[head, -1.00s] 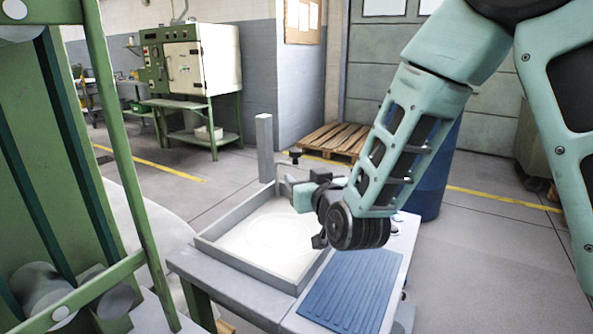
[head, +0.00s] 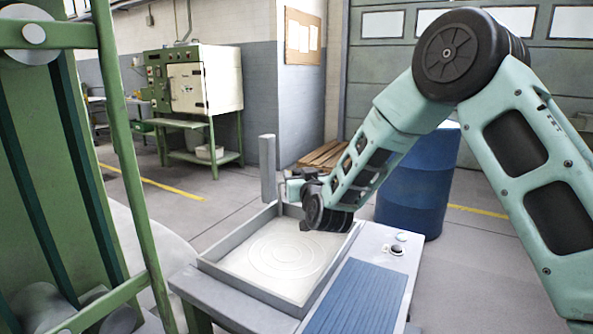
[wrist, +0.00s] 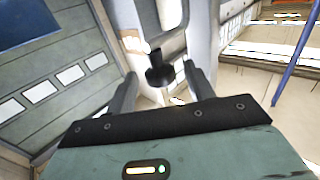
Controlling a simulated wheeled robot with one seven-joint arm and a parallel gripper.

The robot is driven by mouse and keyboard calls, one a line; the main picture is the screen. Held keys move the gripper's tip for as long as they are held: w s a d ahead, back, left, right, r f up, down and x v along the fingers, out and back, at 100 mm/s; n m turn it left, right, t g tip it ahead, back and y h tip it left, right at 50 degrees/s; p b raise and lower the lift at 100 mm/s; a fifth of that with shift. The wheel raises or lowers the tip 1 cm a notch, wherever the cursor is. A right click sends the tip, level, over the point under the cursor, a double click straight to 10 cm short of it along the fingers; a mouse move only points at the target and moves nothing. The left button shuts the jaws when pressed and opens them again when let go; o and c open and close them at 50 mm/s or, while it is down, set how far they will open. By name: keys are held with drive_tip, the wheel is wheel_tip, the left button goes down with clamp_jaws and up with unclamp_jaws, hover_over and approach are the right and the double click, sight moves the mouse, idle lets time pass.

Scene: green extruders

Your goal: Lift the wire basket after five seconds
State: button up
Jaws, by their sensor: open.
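I can make out no wire basket in either view. My gripper (head: 290,189) is at the far side of a shallow grey-walled tray (head: 238,283) in the head view, partly hidden by my wrist. In the wrist view my gripper (wrist: 160,80) is open, with its two dark fingers apart. A black round knob (wrist: 160,72) shows between the fingers, and I cannot tell whether it touches them. The tray's pale floor (head: 285,255) is marked with rings and looks empty.
A grey post (head: 268,168) rises at the tray's far corner. A blue ribbed mat (head: 355,297) and small buttons (head: 397,249) lie to the right. A blue barrel (head: 420,185) stands behind my arm. A green frame (head: 125,165) stands close on the left.

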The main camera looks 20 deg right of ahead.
drive_tip(key=shift+w, duration=1.95)
clamp_jaws()
wheel_tip(320, 180, up, 11)
drive_tip(key=p, duration=0.3)
unclamp_jaws()
drive_tip(key=shift+r+p, duration=0.1)
drive_tip(key=shift+p, duration=0.2)
drive_tip(key=shift+f, duration=0.2)
drive_tip(key=s+b, duration=0.2)
drive_tip(key=s, duration=1.5)
drive_tip(key=shift+s, duration=0.25)
